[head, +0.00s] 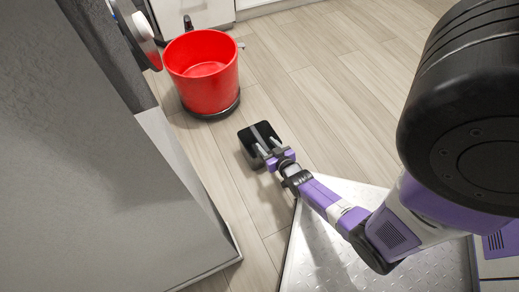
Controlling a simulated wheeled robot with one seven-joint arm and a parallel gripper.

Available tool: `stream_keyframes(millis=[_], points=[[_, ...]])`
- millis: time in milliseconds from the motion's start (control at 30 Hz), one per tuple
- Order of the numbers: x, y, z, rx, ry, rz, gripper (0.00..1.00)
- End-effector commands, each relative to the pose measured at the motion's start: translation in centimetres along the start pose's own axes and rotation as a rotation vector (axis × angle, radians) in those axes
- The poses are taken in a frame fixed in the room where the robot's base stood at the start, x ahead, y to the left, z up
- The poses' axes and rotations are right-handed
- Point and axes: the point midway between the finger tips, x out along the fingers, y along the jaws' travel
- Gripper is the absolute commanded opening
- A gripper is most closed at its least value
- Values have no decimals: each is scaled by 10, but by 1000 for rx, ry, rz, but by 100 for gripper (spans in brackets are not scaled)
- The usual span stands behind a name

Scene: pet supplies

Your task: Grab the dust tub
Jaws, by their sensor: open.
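A small black box-like tub with a grey strip on top (250,133), which looks like the dust tub, sits on the wooden floor in the middle of the head view. My gripper (267,150) is over its near side, with its two fingers apart and pointing at the tub. The fingers cover part of the tub's top. I cannot tell whether they touch it. Nothing is seen lifted or held.
A red bucket (203,72) stands on a dark round base (213,112) behind and left of the tub. A grey wall-like block (120,170) fills the left side. Bare floor (330,105) lies open to the right of the tub. A white cabinet (195,10) is at the back.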

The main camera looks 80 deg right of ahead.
Motion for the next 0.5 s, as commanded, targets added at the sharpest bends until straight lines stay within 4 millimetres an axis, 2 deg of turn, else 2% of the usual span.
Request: stream_keyframes(millis=[500], points=[[56, -5, 5, -3, 0, -3, 47]])
